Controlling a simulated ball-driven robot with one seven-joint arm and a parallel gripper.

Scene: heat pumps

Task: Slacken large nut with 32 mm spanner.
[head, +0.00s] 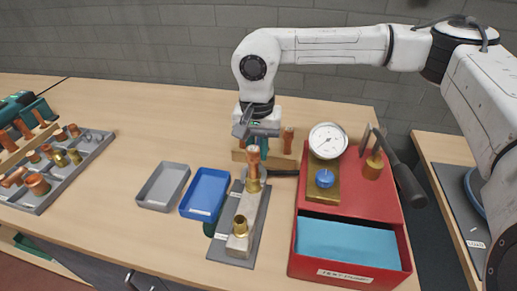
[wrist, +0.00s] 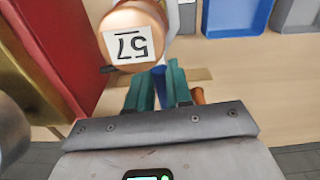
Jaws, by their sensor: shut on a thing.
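My gripper (head: 258,147) is at the back of the work fixture, pointing down behind the upright copper tube (head: 253,158). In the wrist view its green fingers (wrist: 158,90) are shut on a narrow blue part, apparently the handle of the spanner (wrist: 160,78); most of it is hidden. The large brass nut (head: 253,185) is at the tube's foot on the fixture plate (head: 232,247). Grey metal shows beside the nut; whether a jaw surrounds it, I cannot tell.
A black handle (head: 285,172) sticks out right of the nut. A red case (head: 350,200) with a gauge (head: 327,140) stands on the right. Blue (head: 205,192) and grey (head: 163,186) trays lie left of the fixture. A second brass fitting (head: 240,225) stands in front.

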